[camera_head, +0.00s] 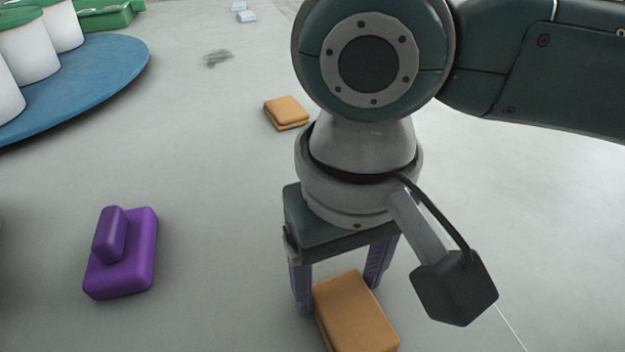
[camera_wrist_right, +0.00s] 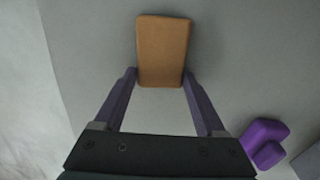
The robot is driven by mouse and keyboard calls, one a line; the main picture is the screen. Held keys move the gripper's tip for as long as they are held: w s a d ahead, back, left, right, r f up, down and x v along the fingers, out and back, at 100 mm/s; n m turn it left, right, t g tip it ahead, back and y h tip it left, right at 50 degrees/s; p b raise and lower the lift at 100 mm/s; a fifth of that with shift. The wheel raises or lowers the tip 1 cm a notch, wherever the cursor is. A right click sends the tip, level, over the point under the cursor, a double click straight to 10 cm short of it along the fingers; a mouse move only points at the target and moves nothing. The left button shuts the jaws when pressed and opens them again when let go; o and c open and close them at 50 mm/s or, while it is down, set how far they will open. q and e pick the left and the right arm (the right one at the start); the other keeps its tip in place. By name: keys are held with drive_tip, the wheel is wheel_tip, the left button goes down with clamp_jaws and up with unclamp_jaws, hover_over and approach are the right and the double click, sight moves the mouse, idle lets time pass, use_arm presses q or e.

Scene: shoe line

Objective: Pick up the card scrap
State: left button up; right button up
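A tan-brown slab (camera_head: 355,314), which looks like the card scrap, lies on the grey floor at the bottom centre of the head view. It also shows in the right wrist view (camera_wrist_right: 162,45), straight ahead of the fingers. My right gripper (camera_head: 339,295) points down at it with its purple fingers apart. In the right wrist view, the right gripper's fingertips (camera_wrist_right: 160,73) stand on either side of the slab's near end, close to its edges; contact cannot be told. A second, similar tan piece (camera_head: 286,113) lies farther back. My left gripper is not in view.
A purple block with a raised grip (camera_head: 133,258) lies to the left, also showing in the wrist view (camera_wrist_right: 263,141). A round blue table (camera_head: 110,75) with white cylinders (camera_head: 26,52) stands at upper left, near a green tray (camera_head: 108,15). Floor between is mostly clear.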

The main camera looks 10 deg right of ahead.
drive_tip(key=c, duration=0.8)
drive_tip(key=shift+c, duration=0.2)
